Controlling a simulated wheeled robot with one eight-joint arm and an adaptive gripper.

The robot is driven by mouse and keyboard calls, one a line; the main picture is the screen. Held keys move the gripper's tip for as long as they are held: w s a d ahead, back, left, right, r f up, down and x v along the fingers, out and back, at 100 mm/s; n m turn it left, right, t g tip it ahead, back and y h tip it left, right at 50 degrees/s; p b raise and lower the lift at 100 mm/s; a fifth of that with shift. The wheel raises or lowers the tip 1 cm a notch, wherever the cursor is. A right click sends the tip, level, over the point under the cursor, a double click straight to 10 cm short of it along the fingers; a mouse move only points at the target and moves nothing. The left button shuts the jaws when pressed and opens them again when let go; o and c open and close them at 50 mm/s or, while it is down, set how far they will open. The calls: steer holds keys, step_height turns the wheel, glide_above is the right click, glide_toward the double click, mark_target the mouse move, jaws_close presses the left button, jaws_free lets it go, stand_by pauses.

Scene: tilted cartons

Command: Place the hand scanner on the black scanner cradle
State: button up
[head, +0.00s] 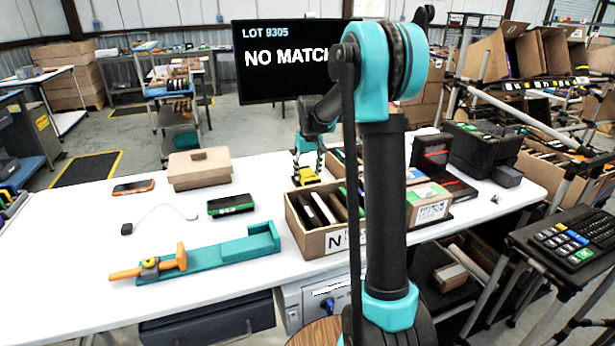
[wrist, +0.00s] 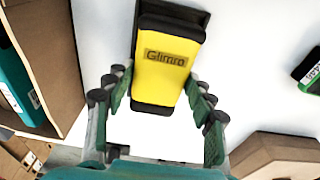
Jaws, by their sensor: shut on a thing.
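The hand scanner is the yellow block with black ends, marked "Glimro" (wrist: 165,65), in the wrist view. My gripper (wrist: 158,92) is shut on it, with a green-padded finger at each side of its lower part. A dark flat piece (wrist: 200,18) shows behind the scanner's upper end. It may be the black scanner cradle, mostly hidden; I cannot tell whether the scanner touches it.
An open carton of upright items (head: 312,240) stands close beside my gripper. A closed brown box (head: 200,170), a green-edged device (head: 230,205) and a teal fixture with an orange clamp (head: 210,257) lie to the left. The white table (head: 80,235) is clear at far left.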

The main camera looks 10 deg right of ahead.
mark_target(309, 175)
steer(key=shift+f, duration=0.8)
steer(key=o, duration=1)
steer(key=shift+f, duration=0.1)
step_height(309, 175, up, 12)
steer(key=s, duration=0.1)
steer(key=shift+s+d, duration=0.15)
steer(key=shift+s, duration=0.05)
